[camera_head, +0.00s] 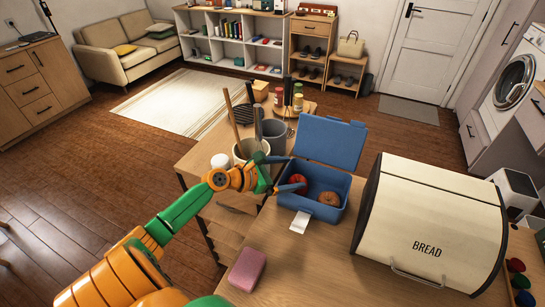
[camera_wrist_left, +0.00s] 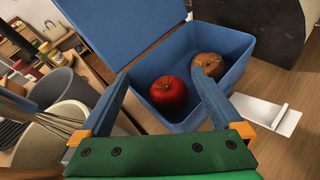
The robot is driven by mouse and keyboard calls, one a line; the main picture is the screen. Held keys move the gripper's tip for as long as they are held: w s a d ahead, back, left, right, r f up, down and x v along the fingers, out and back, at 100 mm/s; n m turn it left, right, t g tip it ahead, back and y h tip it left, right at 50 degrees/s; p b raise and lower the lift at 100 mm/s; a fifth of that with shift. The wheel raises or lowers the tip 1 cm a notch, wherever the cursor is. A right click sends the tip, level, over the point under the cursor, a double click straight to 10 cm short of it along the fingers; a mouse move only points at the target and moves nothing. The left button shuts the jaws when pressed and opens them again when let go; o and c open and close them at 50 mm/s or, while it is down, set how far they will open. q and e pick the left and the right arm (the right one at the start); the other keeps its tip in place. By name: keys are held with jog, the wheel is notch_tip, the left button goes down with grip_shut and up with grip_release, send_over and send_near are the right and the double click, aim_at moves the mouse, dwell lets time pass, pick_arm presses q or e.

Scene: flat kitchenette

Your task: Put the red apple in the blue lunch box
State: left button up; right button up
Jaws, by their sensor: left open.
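The blue lunch box (camera_head: 313,205) stands open on the counter with its lid (camera_head: 330,139) raised at the back. The red apple (camera_head: 298,180) lies inside the box at its left side, and it also shows in the left wrist view (camera_wrist_left: 169,94). A brown round item, perhaps a bagel or bun (camera_head: 329,198), lies in the box to the right of the apple. My left gripper (camera_head: 293,186) is open, with its fingertips at the left side of the box. In the wrist view the apple shows between the fingers, which do not close on it. My right gripper is not in view.
A cream bread bin (camera_head: 430,220) stands close to the right of the box. A utensil crock (camera_head: 250,149) and a grey pot (camera_head: 272,133) stand behind my left gripper.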

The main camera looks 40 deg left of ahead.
pick_arm(q)
jog(key=v, duration=0.7)
jog(key=shift+s, duration=0.3)
jog(key=shift+a+r, duration=0.1)
